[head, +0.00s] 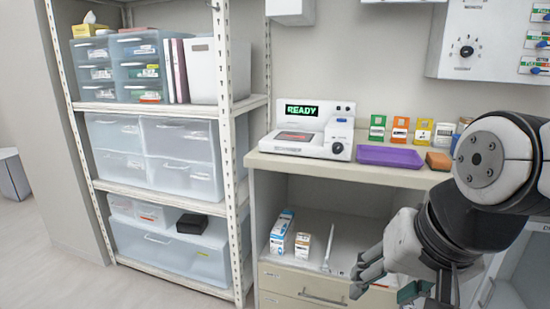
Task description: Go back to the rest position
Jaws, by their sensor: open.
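My gripper (366,272) is at the lower right of the head view, at the end of my bent arm. It is open, and I see nothing between its fingers. It hangs in front of the cabinet (276,198), near the open shelf and drawers. Part of the gripper and the cabinet behind it is hidden by my arm.
On the counter stand a device reading READY (310,128), a purple tray (390,156), several coloured boxes (400,130) and an orange-brown block (438,160). Small boxes (281,232) stand on the cabinet's shelf. A metal rack (235,150) with bins stands left. Floor shows at lower left.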

